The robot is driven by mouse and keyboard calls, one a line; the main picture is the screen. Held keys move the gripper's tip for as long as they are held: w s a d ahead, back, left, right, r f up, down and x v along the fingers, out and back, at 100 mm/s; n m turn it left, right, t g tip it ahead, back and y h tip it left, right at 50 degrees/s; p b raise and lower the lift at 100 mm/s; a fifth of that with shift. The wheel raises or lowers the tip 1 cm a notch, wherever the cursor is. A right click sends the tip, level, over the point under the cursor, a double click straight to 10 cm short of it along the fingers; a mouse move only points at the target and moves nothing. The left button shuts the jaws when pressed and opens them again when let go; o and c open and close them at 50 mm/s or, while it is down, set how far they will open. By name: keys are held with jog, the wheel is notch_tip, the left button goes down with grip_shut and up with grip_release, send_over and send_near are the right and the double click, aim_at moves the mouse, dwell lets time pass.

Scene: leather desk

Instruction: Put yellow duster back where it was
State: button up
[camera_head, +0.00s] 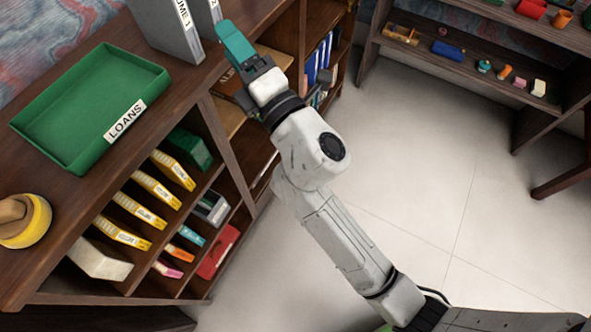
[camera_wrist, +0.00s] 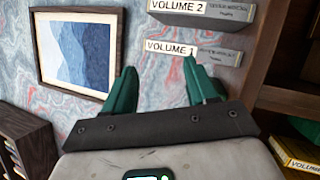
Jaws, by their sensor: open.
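The yellow duster (camera_head: 38,222), a round yellow pad with a brown wooden handle on top, sits on the dark wooden desk top at the left edge of the head view, partly cut off by the frame. My gripper (camera_head: 234,44) is up at the far end of the desk top, beside the grey binders and well apart from the duster. In the wrist view its teal fingers (camera_wrist: 156,70) are spread with nothing between them. The duster does not show in the wrist view.
A green tray labelled LOANS (camera_head: 85,95) lies on the desk top between the duster and the grey binders (camera_head: 165,28). Binder VOLUME 1 (camera_wrist: 215,54) is close ahead of my fingers. Yellow boxes (camera_head: 155,190) fill shelves below. A framed picture (camera_wrist: 78,52) hangs behind.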

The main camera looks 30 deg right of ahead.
jog(key=s+d+f+m+g+h, duration=0.4)
jog(key=d+f+m, duration=0.4)
jog(key=d, duration=0.1)
jog(key=s+d+f+m+g+h, duration=0.3)
jog(key=d+f+m+g+h, duration=0.15)
jog(key=d+f+m, duration=0.35)
jog(key=s+f+m+g+y, duration=0.1)
jog(key=s+f+g, duration=0.3)
jog(key=s, duration=0.4)
jog(key=s+a+f+m+g+y, duration=0.1)
jog(key=s+f+m+g+y, duration=0.1)
jog(key=s+f, duration=0.4)
jog(key=s+f+m+g+y, duration=0.2)
jog(key=s+f+g, duration=0.3)
jog(key=s, duration=0.4)
jog(key=shift+s+a+f+m+g, duration=0.2)
jog(key=shift+s+m+g, duration=0.25)
jog(key=shift+m, duration=0.45)
